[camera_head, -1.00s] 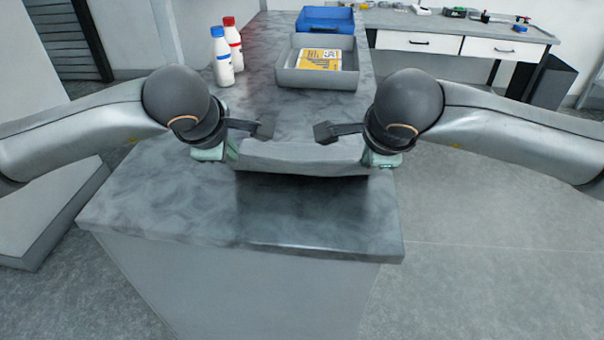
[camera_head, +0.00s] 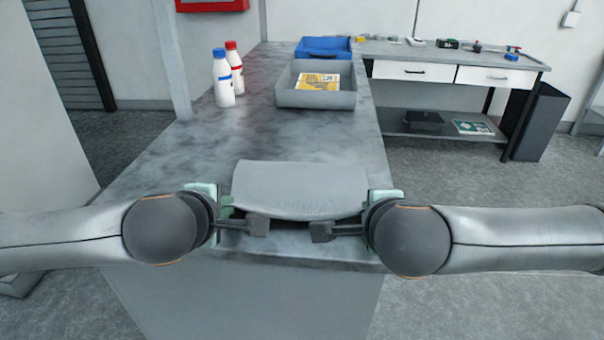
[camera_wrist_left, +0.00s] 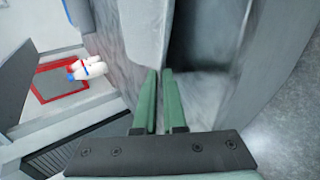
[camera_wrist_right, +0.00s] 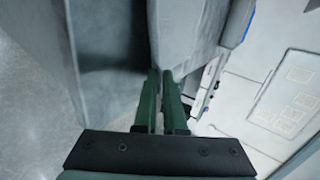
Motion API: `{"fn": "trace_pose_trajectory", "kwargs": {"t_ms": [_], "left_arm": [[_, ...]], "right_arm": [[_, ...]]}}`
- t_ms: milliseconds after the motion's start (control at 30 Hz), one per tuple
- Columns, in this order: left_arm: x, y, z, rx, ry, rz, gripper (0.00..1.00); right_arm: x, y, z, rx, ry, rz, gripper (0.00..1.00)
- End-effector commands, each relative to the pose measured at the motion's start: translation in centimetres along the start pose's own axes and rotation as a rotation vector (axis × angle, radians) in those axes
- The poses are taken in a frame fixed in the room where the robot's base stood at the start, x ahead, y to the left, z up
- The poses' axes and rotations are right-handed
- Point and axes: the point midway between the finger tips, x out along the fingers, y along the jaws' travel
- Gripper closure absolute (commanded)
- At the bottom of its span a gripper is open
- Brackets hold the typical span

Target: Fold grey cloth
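The grey cloth (camera_head: 300,185) is a smooth, slightly arched sheet above the front end of the grey counter, with a dark shadow beneath its near edge. My left gripper (camera_wrist_left: 158,74) is at its left side, with green fingers nearly together and the cloth's corner between their tips. My right gripper (camera_wrist_right: 163,74) is at its right side in the same way, the cloth running between its green fingertips. In the head view, both grippers are partly hidden by my own wrists. How the cloth's underside lies is hidden.
The grey counter (camera_head: 200,150) is clear behind the cloth. Farther back stand a grey tray (camera_head: 318,99) holding a yellow packet, a blue tray (camera_head: 323,47), a blue-capped bottle (camera_head: 223,80) and a red-capped bottle (camera_head: 235,68). A workbench (camera_head: 460,60) stands at the back right.

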Motion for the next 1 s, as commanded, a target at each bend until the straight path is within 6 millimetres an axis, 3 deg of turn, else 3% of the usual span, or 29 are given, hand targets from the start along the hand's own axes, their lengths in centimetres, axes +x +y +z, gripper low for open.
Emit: {"fn": "trace_pose_trajectory", "kwargs": {"t_ms": [67, 400, 567, 1000], "left_arm": [[0.0, 0.0, 0.0, 0.0, 0.0, 0.0, 0.82], [0.0, 0.0, 0.0, 0.0, 0.0, -0.001, 0.45], [-0.9, 0.7, 0.1, -0.001, -0.003, 0.003, 0.45], [-7.5, 3.2, 0.1, 0.001, -0.003, 0.004, 0.45]], "right_arm": [[0.0, 0.0, 0.0, 0.0, 0.0, 0.0, 0.82], [0.0, 0.0, 0.0, 0.0, 0.0, 0.001, 0.45], [-1.0, -0.7, 0.0, 0.0, -0.001, -0.002, 0.45], [-7.5, -3.2, 0.0, -0.001, -0.003, -0.003, 0.45]]}}
